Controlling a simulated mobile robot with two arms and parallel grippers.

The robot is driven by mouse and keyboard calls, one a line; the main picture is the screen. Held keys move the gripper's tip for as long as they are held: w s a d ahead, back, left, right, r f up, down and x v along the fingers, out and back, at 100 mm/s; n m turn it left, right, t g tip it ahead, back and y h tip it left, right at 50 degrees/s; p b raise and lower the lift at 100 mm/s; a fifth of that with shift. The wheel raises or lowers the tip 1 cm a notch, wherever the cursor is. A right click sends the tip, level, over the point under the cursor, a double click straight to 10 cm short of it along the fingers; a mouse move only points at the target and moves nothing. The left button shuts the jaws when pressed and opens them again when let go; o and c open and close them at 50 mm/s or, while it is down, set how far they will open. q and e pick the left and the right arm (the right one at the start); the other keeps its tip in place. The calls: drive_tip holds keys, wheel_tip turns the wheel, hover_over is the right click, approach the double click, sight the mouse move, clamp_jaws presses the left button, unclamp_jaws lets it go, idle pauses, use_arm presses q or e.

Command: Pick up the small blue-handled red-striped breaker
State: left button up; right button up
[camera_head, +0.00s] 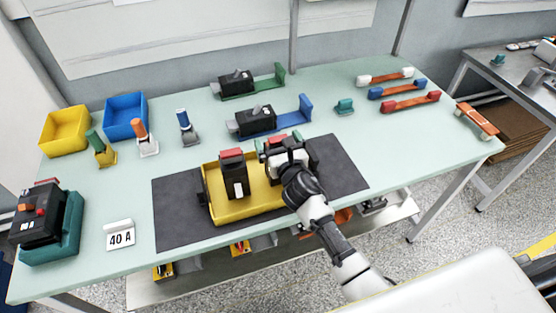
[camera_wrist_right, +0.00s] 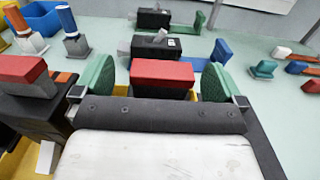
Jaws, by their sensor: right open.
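My right gripper (camera_head: 279,143) is open over the yellow tray (camera_head: 219,207). In the right wrist view its green fingertips (camera_wrist_right: 157,84) stand on either side of a red-topped block (camera_wrist_right: 162,72); I cannot tell whether they touch it. Another black block with a red top (camera_head: 235,175) stands upright in the tray, left of the gripper. A black unit with a long blue handle (camera_head: 256,120) lies behind the tray. A small blue-topped upright piece (camera_head: 187,127) stands further left. I cannot make out a red stripe on either blue-handled thing. My left gripper is not in view.
A black unit with a green handle (camera_head: 237,84) lies at the back. Yellow (camera_head: 64,131) and blue (camera_head: 125,116) bins stand at the left, near other upright pieces. Colored bars (camera_head: 410,102) lie at the right. A "40 A" card (camera_head: 120,235) stands front left. The table's right front is clear.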

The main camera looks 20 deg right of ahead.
drive_tip(key=c, duration=1.7)
